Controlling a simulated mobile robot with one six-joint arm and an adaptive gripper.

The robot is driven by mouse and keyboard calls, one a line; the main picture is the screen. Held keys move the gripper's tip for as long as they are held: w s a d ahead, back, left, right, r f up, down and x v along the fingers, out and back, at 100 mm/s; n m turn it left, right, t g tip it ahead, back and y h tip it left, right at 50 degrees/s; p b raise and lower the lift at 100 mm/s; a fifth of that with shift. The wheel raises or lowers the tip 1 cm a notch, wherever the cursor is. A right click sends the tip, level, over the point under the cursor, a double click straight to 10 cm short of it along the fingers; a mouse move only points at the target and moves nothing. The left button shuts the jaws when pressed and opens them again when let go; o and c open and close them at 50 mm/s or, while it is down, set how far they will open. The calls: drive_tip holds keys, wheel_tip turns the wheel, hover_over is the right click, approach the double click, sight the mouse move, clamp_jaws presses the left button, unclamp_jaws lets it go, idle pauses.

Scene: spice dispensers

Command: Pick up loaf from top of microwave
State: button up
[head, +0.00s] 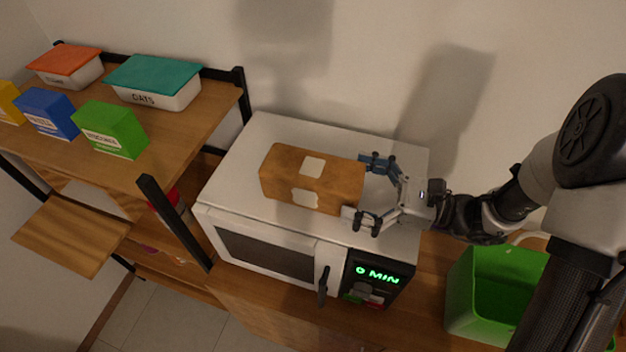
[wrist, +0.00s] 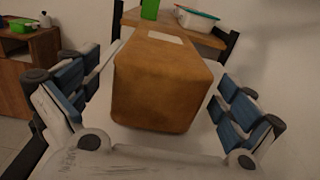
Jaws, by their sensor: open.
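The loaf (head: 311,179) is a brown block with pale labels on its top and side. It lies on top of the white microwave (head: 268,132), whose display reads "0 MIN". My gripper (head: 366,190) is open at the loaf's right end, with one finger towards the back and one towards the front. In the wrist view the loaf (wrist: 165,85) stands between the two spread blue-padded fingers (wrist: 158,98), with a visible gap on each side. In the head view the fingertips overlap the loaf's right end, and I cannot tell whether they touch it.
A wooden shelf at left holds a teal-lidded container (head: 155,82), an orange-lidded container (head: 66,66), a green box (head: 110,130) and a blue box (head: 47,112). A black shelf post (head: 174,222) stands close to the microwave's left. A green bin (head: 462,295) is at right. The wall is behind.

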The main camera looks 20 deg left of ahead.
sight(332, 180)
drive_tip(key=a, duration=0.4)
drive_tip(key=shift+s+a+b, duration=0.2)
drive_tip(key=shift+b, duration=0.1)
drive_tip(key=shift+c, duration=0.4)
drive_tip(key=c, duration=1.3)
drive_tip(key=shift+o, duration=0.2)
